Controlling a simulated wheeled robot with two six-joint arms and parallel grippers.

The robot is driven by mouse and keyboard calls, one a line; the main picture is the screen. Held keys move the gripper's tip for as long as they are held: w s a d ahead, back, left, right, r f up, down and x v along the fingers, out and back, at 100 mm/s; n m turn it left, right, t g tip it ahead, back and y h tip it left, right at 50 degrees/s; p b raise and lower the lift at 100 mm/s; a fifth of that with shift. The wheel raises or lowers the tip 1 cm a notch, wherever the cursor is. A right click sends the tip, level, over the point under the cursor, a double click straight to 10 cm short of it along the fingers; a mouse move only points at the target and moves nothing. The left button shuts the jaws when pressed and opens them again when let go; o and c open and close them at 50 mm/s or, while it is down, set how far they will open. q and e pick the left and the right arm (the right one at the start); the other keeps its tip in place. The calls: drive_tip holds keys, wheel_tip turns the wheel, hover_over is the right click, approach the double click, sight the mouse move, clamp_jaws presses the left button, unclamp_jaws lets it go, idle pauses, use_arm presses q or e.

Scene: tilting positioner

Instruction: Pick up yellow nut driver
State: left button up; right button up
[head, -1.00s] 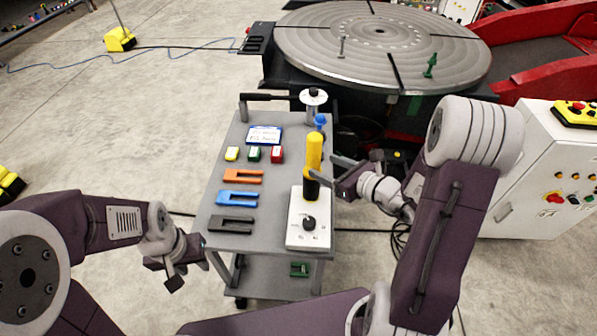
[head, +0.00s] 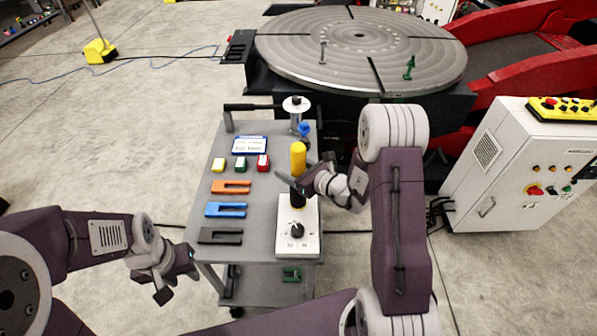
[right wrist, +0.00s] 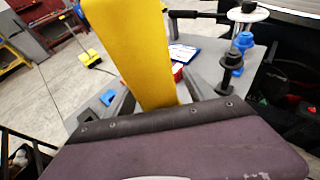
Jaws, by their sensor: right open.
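The yellow nut driver (head: 298,160) stands upright, its yellow handle above a black lower part, at the white box with a dial on the cart's right side. My right gripper (head: 296,179) is open at the driver, with a finger showing across its lower handle. In the right wrist view the yellow handle (right wrist: 135,45) fills the space between the open fingers (right wrist: 160,98); contact cannot be made out. My left gripper (head: 178,284) hangs empty left of the cart, its fingers apart.
The grey cart (head: 207,178) also carries orange, blue and black forked pieces, small coloured blocks and a blue-white sign (head: 250,145). A blue-topped driver (head: 304,130) stands just behind the yellow one. The round positioner table (head: 400,75) is beyond, a white control cabinet (head: 515,165) right.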

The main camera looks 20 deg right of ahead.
drive_tip(key=shift+s, duration=0.1)
clamp_jaws()
drive_tip(key=shift+r, duration=0.1)
